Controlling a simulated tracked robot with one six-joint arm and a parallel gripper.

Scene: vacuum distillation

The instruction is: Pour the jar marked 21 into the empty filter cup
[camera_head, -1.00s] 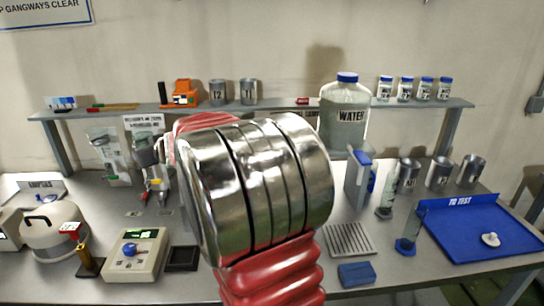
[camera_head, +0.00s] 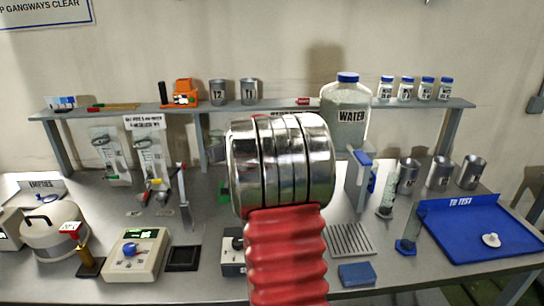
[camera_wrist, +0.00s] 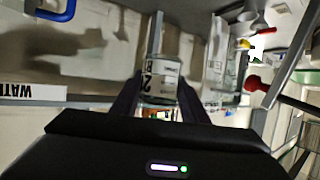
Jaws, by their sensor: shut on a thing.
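My gripper (camera_wrist: 160,94) shows in the wrist view with its two dark fingers shut on a small clear jar (camera_wrist: 158,98). The jar has a white label with dark figures, of which a 2 can be made out. In the head view my own silver and red arm covers the middle, so the gripper and the jar are hidden there. I cannot tell for sure which vessel is the empty filter cup.
The shelf holds a WATER bottle (camera_head: 346,106), several blue-lidded jars (camera_head: 406,90) and metal cups 12 (camera_head: 218,93) and 11 (camera_head: 249,92). On the bench stand flowmeters (camera_head: 150,160), a balance (camera_head: 137,254), more metal cups (camera_head: 440,172) and a blue tray (camera_head: 485,246).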

